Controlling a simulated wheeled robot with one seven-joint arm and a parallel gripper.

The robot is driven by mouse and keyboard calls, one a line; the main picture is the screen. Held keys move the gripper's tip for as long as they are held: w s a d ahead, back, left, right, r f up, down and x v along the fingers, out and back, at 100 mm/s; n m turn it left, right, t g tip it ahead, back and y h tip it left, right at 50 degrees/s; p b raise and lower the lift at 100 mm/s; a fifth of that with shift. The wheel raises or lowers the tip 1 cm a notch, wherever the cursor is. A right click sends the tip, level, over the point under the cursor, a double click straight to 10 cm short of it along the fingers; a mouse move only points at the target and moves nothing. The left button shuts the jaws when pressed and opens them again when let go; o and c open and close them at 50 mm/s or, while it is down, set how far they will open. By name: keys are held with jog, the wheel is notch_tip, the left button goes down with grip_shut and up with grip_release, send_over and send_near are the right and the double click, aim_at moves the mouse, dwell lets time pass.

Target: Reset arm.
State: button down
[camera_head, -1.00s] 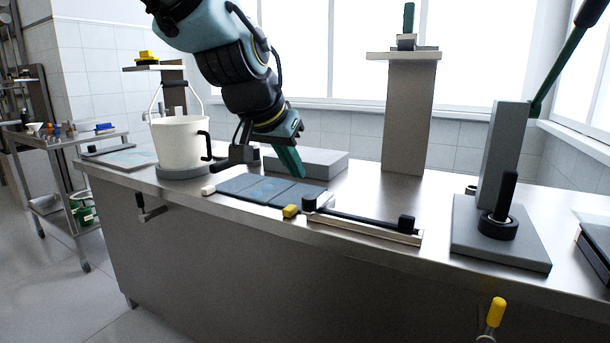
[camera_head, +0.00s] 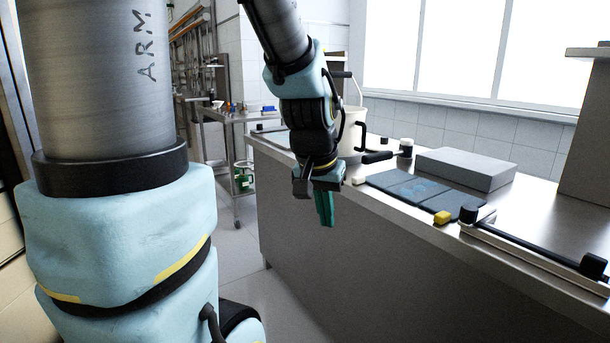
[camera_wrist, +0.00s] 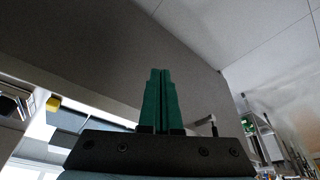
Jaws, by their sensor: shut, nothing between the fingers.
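My gripper (camera_head: 325,208) hangs in front of the steel bench (camera_head: 330,260) in the head view, its green fingers pointing down. It is clear of the bench top and holds nothing. In the wrist view the two green fingers (camera_wrist: 160,75) are pressed together with only a thin seam between them. My arm comes down from the top of the head view, bent at the wrist. The white bucket (camera_head: 352,135) on the bench is partly hidden behind my arm.
Dark tiles (camera_head: 400,183), a yellow block (camera_head: 442,217), a black-handled rail (camera_head: 540,245) and a grey slab (camera_head: 465,168) lie on the bench. A steel cart (camera_head: 233,120) and a green bucket (camera_head: 243,176) stand behind at left. The floor (camera_head: 245,252) left of the bench is free.

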jog(key=s+a+f+n+g+y, duration=0.1)
jog(key=a+f+n, duration=0.15)
jog(key=a, duration=0.35)
jog(key=s+a+f+n+g+y, duration=0.1)
jog(key=s+a+f, duration=0.1)
jog(key=a+f, duration=0.3)
notch_tip(320, 180, up, 18)
jog(key=p, duration=1.7)
jog(key=shift+w, duration=0.15)
jog(key=shift+a+f, duration=0.1)
